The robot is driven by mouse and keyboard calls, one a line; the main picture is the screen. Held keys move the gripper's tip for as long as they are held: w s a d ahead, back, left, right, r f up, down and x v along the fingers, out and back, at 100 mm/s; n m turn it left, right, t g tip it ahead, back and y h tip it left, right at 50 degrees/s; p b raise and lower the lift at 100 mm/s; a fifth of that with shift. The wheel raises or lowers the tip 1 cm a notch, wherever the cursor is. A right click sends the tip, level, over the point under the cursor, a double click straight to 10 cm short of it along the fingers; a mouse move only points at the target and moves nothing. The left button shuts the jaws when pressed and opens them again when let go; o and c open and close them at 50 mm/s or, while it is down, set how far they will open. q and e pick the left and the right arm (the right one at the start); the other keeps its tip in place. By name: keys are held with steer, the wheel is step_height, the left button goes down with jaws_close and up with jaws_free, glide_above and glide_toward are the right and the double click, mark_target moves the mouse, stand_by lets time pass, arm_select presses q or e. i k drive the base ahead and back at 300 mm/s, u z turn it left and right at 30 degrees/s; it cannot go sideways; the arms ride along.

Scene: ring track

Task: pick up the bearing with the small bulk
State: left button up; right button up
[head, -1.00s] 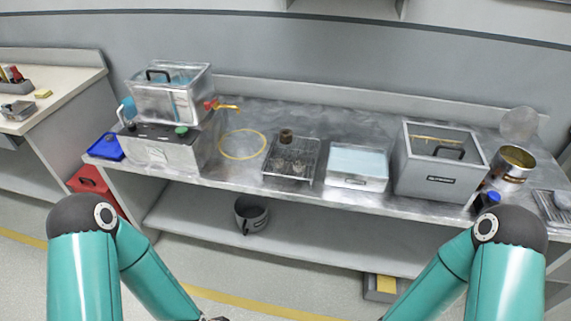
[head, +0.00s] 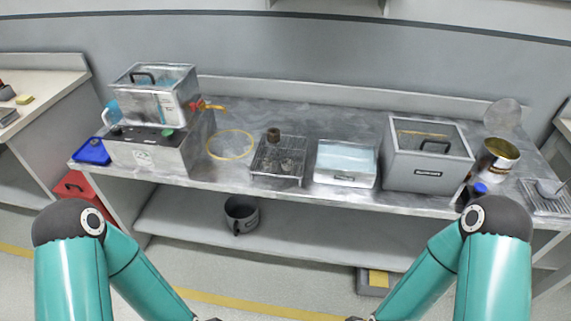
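A wire basket (head: 296,178) stands on the steel bench, left of the white-blue tray. Several small dark metal parts (head: 283,165) lie in it; they may be bearings, but they are too small to tell apart or to compare in bulk. A short brown cylindrical part (head: 273,134) stands at the basket's back edge; I cannot tell whether it is in the basket or behind it. My two teal arms come in from the bottom left and bottom right.
On the steel bench (head: 300,116), a clear-walled bath (head: 150,92) sits on a grey unit at left, beside a yellow ring (head: 230,145). Right of the basket are a shallow tray (head: 345,162), a grey lidded box (head: 428,172) and an open can (head: 498,158). A dark pot (head: 241,212) is on the shelf.

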mark_target(268, 162)
steer(key=k, duration=0.55)
steer(key=u, duration=0.3)
steer(key=i, duration=1.4)
steer(key=u, duration=0.45)
